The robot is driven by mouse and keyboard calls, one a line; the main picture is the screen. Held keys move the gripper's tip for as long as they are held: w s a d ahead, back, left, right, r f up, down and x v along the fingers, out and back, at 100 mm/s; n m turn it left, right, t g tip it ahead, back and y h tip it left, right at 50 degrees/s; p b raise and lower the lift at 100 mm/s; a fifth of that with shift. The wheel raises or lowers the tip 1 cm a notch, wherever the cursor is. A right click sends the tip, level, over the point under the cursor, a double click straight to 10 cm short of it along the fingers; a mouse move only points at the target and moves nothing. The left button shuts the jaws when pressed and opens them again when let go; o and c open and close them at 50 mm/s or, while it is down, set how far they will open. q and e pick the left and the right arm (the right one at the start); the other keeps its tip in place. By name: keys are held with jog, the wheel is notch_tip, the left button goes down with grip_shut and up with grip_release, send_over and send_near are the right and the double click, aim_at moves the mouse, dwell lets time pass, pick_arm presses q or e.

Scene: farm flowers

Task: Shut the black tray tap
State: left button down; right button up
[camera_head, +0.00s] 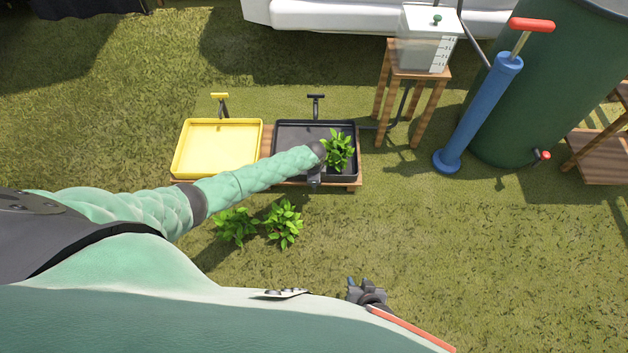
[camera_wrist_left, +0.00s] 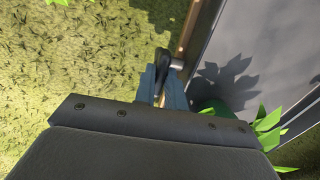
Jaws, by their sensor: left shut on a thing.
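The black tray (camera_head: 290,137) lies on a low wooden stand, to the right of the yellow tray. In the left wrist view my left gripper (camera_wrist_left: 164,88) has its blue fingers closed on the black tray tap (camera_wrist_left: 162,58). The tap's dark lever and grey stub sit beside the wooden edge and the tray's wall (camera_wrist_left: 204,48). In the head view my left gripper (camera_head: 314,178) is at the tray's front edge, and my own arm hides most of the tap. My right gripper (camera_head: 362,288) hangs over the grass near my body, fingers apart and empty.
A leafy plant (camera_head: 338,150) stands in the black tray, close to my left wrist. The yellow tray (camera_head: 217,150) is to its left. Two plants (camera_head: 283,223) are on the grass in front. A blue pump (camera_head: 478,115) and green barrel (camera_head: 545,90) stand at right.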

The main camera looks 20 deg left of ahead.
dwell(0.3)
pick_arm(q)
jog(key=c, duration=1.5)
grip_release()
jog(key=shift+o, duration=0.2)
jog(key=shift+r, duration=0.1)
notch_tip(320, 180, up, 7)
jog(key=shift+r+p, duration=0.2)
jog(key=shift+p, duration=0.55)
